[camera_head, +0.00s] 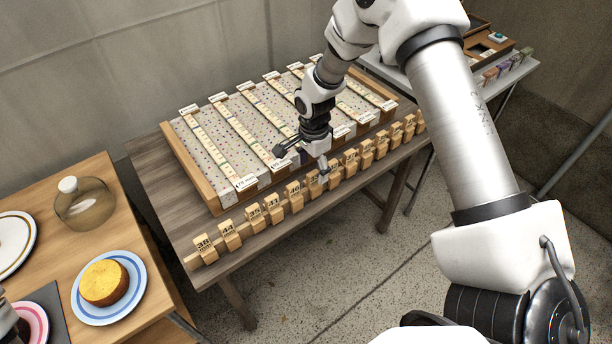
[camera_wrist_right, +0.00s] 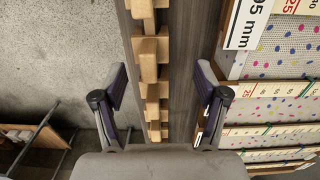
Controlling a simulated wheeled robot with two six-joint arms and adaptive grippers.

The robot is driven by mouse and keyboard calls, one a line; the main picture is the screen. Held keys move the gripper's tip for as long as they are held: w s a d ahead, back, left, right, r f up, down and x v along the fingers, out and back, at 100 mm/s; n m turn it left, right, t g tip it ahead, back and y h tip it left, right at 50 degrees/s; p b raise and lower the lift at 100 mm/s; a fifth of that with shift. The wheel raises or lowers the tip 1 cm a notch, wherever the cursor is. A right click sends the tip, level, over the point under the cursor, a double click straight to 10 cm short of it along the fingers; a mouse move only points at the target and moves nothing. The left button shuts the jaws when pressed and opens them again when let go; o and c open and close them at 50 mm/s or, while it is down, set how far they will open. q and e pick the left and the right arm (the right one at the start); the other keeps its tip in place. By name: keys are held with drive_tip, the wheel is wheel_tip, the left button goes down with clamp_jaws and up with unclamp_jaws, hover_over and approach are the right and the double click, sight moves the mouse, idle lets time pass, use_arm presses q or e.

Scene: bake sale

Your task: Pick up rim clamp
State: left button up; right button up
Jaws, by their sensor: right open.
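Several light wooden clamps stand in a row along the front edge of the grey-brown table (camera_head: 160,180). I cannot tell which one is the rim clamp. My right gripper (camera_head: 302,158) is open above the row near its middle. In the right wrist view its fingers (camera_wrist_right: 160,78) are apart on either side of the row, with wooden clamps (camera_wrist_right: 148,60) seen between them. The gripper hides part of the row.
A sloped wooden tray (camera_head: 190,178) with dotted strips and white size labels lies just behind the clamps. Open floor (camera_head: 330,270) lies in front.

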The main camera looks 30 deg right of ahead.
sight(313, 183)
drive_tip(key=shift+s+a+f+p, duration=0.2)
drive_tip(key=shift+s+f+p, duration=0.4)
drive_tip(key=shift+s, duration=0.3)
drive_tip(key=f, duration=0.2)
drive_tip(key=shift+w+a+f, duration=0.25)
drive_tip(key=shift+w+f, duration=0.05)
drive_tip(key=shift+f, duration=0.1)
drive_tip(key=shift+w+d+f, duration=0.15)
drive_tip(key=shift+w+f, duration=0.1)
drive_tip(key=shift+s+r, duration=0.2)
drive_tip(key=shift+s, duration=0.1)
drive_tip(key=c, duration=0.9)
drive_tip(key=shift+c, duration=1.4)
drive_tip(key=shift+w, duration=0.1)
